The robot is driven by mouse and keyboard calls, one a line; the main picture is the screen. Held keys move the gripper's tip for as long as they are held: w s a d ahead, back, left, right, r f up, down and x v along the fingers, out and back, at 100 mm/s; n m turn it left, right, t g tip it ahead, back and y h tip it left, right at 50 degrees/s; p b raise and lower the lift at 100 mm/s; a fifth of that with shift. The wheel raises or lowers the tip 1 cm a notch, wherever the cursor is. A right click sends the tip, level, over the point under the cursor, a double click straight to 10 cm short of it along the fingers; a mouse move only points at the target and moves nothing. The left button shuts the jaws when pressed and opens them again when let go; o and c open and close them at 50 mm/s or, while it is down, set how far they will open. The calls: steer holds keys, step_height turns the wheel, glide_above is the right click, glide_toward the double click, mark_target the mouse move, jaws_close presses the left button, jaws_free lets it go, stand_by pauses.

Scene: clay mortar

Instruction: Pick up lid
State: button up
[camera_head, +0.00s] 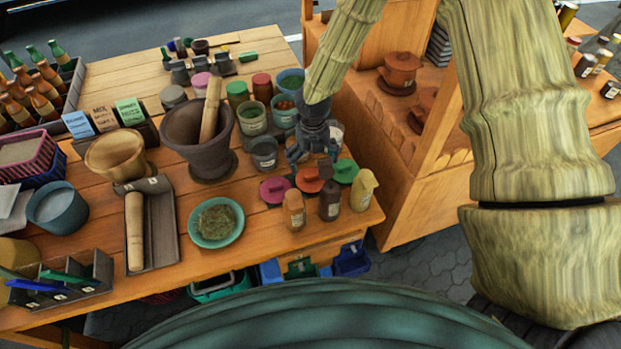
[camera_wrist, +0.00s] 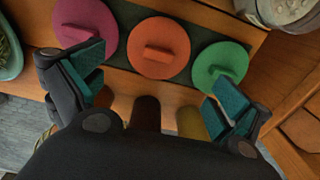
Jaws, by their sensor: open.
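Three round lids with block handles lie in a row on a dark strip on the table: a pink lid (camera_wrist: 85,24), an orange lid (camera_wrist: 158,48) and a green lid (camera_wrist: 221,65). In the head view the pink lid (camera_head: 274,190), orange lid (camera_head: 310,179) and green lid (camera_head: 345,171) are near the table's right front corner. My gripper (camera_wrist: 147,88) is open and empty, with teal finger pads spread on either side of the orange lid. In the head view my gripper (camera_head: 312,142) hangs over the lids and partly hides the orange one.
Several bottles, including a yellow one (camera_head: 363,190), stand just in front of the lids. Open jars, such as a grey one (camera_head: 264,152), stand behind. A dark mortar (camera_head: 197,140) and a teal bowl (camera_head: 216,224) are to the left. A wooden stall (camera_head: 400,150) is close on the right.

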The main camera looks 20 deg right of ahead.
mark_target(312, 176)
step_height(312, 176, down, 2)
steer(key=shift+a+f+p, duration=0.1)
steer(key=shift+f+p, duration=0.95)
steer(key=shift+f, duration=0.05)
steer(key=shift+w+f+p, duration=0.1)
steer(key=shift+f+p, duration=0.5)
steer(key=shift+f, duration=1)
steer(key=c, duration=0.9)
steer(key=shift+c, duration=1.2)
